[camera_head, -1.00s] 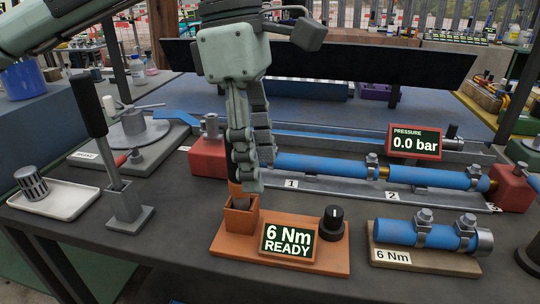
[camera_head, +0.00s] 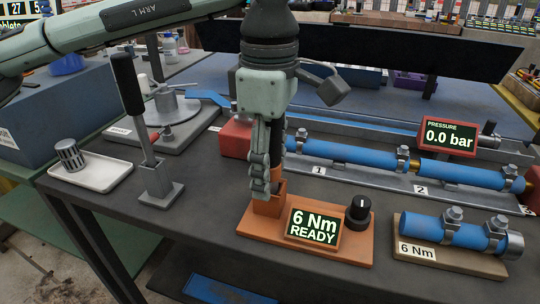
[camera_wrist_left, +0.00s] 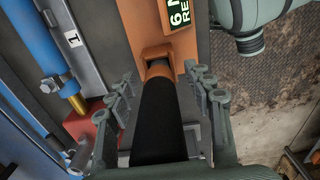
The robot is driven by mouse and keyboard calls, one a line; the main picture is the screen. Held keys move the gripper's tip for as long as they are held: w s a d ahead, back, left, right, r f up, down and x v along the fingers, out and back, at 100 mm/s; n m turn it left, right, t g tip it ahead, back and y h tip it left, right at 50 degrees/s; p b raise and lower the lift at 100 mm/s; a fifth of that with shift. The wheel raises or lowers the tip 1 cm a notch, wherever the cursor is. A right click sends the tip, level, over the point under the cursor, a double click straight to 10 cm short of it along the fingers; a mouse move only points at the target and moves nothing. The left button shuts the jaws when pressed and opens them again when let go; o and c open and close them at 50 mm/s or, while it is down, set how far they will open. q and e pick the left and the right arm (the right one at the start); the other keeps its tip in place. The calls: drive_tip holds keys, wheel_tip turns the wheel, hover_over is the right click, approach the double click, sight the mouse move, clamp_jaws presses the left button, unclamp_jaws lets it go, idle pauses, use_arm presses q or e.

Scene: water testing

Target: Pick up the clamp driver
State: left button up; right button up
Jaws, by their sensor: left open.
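The clamp driver (camera_wrist_left: 158,115) stands in an orange socket (camera_wrist_left: 155,52) on the orange holder. In the left wrist view its thick black handle runs between the two fingers of my left gripper (camera_wrist_left: 158,100), with an orange collar at the socket end. The fingers are open, with visible gaps on both sides of the handle. In the head view my left gripper (camera_head: 267,185) hangs over the socket and hides most of the driver. My right gripper is not in view.
The holder has a "6 Nm READY" display (camera_head: 313,228) and black knob (camera_head: 358,211). To the right lies a blue pipe sample (camera_head: 432,230) with clamps. Behind runs the long blue pipe (camera_head: 350,153). A black-handled lever (camera_head: 128,85) and white tray (camera_head: 92,178) stand left.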

use_arm(q)
clamp_jaws()
drive_tip(key=shift+r, duration=0.15)
